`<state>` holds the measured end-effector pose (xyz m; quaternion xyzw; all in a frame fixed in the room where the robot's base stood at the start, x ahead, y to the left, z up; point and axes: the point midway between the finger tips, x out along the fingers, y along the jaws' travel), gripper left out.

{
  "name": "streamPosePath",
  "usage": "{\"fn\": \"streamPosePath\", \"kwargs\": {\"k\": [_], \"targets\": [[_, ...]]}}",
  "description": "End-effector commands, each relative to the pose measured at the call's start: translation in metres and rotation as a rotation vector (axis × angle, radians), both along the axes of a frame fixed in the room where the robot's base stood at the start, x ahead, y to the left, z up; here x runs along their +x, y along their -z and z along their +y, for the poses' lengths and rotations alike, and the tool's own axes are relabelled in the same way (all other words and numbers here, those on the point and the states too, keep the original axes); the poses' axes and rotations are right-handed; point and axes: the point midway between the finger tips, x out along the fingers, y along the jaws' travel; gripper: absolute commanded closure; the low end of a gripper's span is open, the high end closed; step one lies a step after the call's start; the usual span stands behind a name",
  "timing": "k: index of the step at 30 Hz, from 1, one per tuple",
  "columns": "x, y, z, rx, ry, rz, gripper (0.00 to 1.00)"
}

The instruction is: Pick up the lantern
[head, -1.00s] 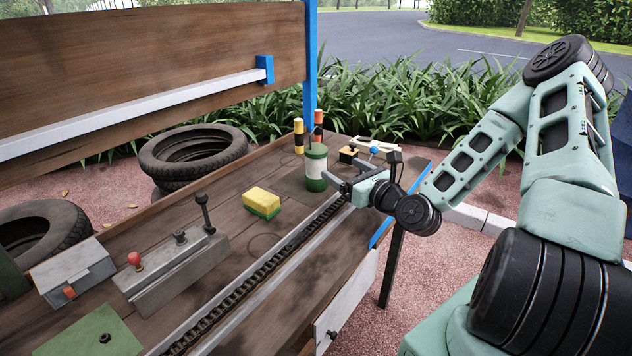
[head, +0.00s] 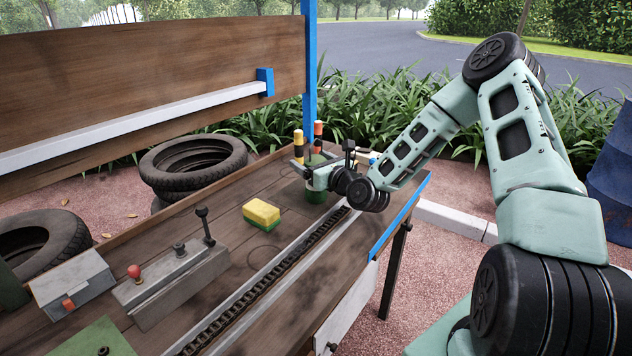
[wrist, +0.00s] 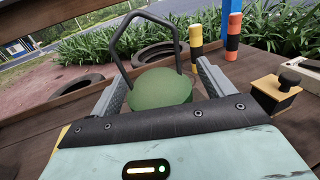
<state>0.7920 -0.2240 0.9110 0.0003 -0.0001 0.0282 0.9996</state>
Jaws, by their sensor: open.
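The lantern shows in the wrist view as a round green top (wrist: 160,88) with a dark bail handle (wrist: 146,38) standing up from it. It stands upright on the wooden bench. In the head view its green base (head: 316,195) shows below my gripper, and the rest is mostly hidden by my arm. My gripper (wrist: 158,78) is open, with one finger on each side of the lantern's top. I cannot tell whether the fingers touch it. In the head view my gripper (head: 308,168) is at the far right end of the bench.
A black-and-yellow post (wrist: 196,42) and a black-and-orange post (wrist: 233,36) stand behind the lantern. A yellow box with a black knob (wrist: 277,92) is to the right. A yellow sponge (head: 261,212) and a chain (head: 275,270) lie nearer on the bench.

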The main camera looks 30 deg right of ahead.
Motion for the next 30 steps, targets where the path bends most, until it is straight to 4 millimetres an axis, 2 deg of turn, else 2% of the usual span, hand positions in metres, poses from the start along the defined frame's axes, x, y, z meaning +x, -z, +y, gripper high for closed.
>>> {"fn": "streamPosePath", "kwargs": {"k": [7, 15, 16, 23, 26, 30], "targets": [[0.002, 0.0, 0.0, 0.0, 0.0, 0.0, 0.19], [0.001, 0.0, 0.0, 0.0, 0.0, 0.0, 0.94], [0.002, -0.001, 0.0, 0.0, 0.0, -0.002, 0.98], [0.002, -0.002, 0.0, -0.001, 0.0, -0.003, 0.98], [0.002, -0.011, -0.001, -0.002, 0.001, -0.004, 0.98], [0.002, -0.037, -0.001, -0.004, 0.002, -0.006, 0.98]]}}
